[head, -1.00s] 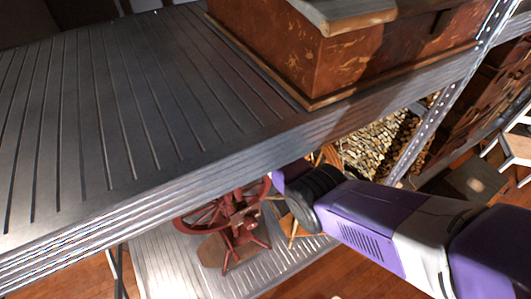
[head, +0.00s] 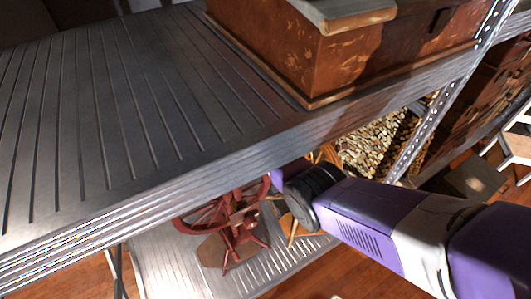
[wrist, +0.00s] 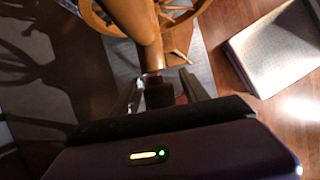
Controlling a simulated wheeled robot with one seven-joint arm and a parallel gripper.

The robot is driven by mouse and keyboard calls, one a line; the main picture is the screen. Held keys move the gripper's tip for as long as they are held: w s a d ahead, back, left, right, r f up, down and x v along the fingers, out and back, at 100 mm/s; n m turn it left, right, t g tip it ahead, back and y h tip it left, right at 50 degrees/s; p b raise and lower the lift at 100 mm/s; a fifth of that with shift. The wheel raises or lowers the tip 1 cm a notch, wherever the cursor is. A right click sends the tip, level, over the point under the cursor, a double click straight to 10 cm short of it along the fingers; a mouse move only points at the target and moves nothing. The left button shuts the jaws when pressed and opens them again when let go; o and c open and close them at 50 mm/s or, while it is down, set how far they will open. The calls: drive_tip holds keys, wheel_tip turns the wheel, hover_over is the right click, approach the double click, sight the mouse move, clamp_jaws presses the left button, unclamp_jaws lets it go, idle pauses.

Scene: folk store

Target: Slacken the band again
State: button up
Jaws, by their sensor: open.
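A dark red spinning wheel (head: 240,225) stands on the lower metal shelf in the head view. A lighter wooden one (head: 290,226) shows partly behind my arm. In the wrist view, an orange-brown wooden spinning wheel (wrist: 140,25) fills the top, its turned post running down toward my jaws. My gripper (wrist: 163,85) is open, its two fingers either side of a small dark part at the post's lower end. I cannot tell if they touch it. The band cannot be made out. In the head view my fingertips are hidden behind the upper shelf edge.
The grooved upper metal shelf (head: 120,120) hangs over the wheels, with a brown wooden chest (head: 350,55) on it. Stacked firewood (head: 370,145) lies behind the perforated upright (head: 430,130). A pale flat panel (wrist: 280,45) lies at right in the wrist view.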

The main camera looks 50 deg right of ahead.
drive_tip(key=v, duration=0.7)
drive_tip(key=shift+r+b, duration=0.2)
drive_tip(key=shift+b, duration=0.1)
drive_tip(key=shift+w+a, duration=0.1)
